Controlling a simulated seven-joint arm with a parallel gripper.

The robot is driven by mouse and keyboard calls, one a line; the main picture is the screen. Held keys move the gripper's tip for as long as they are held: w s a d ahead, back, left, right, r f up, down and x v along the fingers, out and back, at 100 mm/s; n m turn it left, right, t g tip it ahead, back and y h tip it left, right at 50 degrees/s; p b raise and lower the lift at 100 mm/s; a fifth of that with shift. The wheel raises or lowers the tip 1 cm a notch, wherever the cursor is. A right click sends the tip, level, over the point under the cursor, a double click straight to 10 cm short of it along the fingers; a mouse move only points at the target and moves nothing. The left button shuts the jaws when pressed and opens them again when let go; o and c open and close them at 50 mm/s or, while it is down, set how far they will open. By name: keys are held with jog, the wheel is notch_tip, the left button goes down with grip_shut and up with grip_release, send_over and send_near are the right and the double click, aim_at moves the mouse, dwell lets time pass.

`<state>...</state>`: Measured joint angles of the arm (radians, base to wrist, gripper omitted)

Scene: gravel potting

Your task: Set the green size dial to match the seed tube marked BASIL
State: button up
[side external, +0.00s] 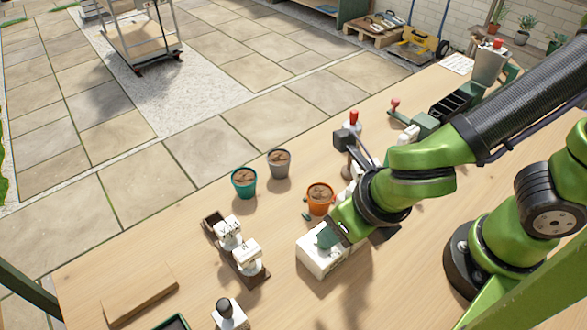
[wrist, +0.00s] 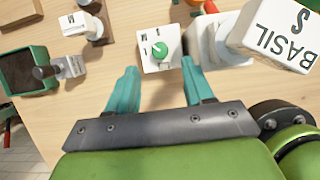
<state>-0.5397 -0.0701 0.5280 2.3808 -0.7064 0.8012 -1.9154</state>
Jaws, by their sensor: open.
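The green size dial (wrist: 160,50) is a round green knob on a white block (wrist: 147,64) with small dark letters around it. Its exact setting is too small to tell. The white block (side external: 318,262) also shows in the side view, partly covered by my gripper (side external: 329,237). In the wrist view my gripper (wrist: 158,66) is open, its teal fingers apart at either side of the block's near edge. A white seed tube marked BASIL (wrist: 280,38) with a large S is to the right of the dial. In the side view I cannot pick it out.
A dark wooden rack (side external: 212,222) holds two white lettered items left of the dial block. Terracotta (side external: 320,199), teal (side external: 243,182) and grey (side external: 279,163) pots stand behind. A wooden board (side external: 140,298) lies front left. A dark green tray (wrist: 46,56) is at the wrist view's left.

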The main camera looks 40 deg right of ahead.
jog(key=x, duration=0.6)
jog(key=shift+w+f, duration=0.1)
jog(key=shift+f, duration=0.15)
grip_shut()
jog(key=shift+m, duration=0.4)
jog(key=m+h, duration=0.2)
jog(key=m, duration=0.2)
jog(key=shift+a, duration=0.15)
jog(key=shift+w+m+g+h, duration=0.1)
jog(key=shift+m+g+h, duration=0.5)
jog(key=shift+m, duration=1.5)
